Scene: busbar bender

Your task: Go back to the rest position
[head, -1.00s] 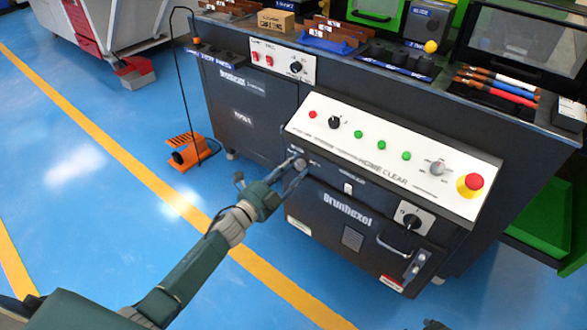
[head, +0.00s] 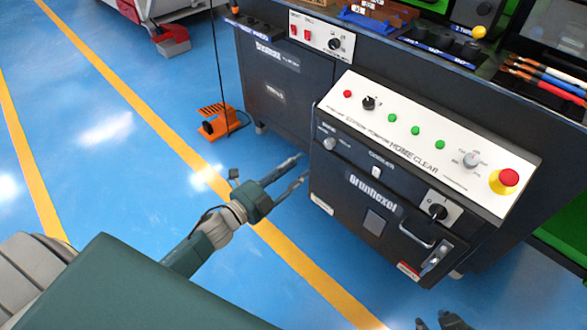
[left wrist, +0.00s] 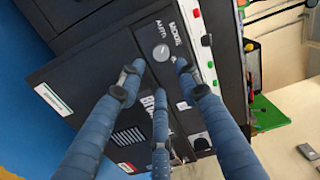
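My left gripper (head: 302,167) is open and empty in the head view, its fingers apart. It is over the floor, left of the bender's front control cabinet (head: 378,222), with a gap to the mode knob (head: 330,143). In the left wrist view my left gripper (left wrist: 158,77) has spread fingers, with the grey mode knob (left wrist: 161,53) beyond them and nothing between them. My right gripper (head: 443,320) shows only as dark fingertips at the bottom edge of the head view; the rest is cut off.
The sloped control panel (head: 425,150) carries green buttons and a red emergency stop (head: 505,181). The cabinet's door handle (head: 415,236) sticks out. An orange foot pedal (head: 218,122) stands on the floor. Blue floor with yellow lines is clear around my left arm.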

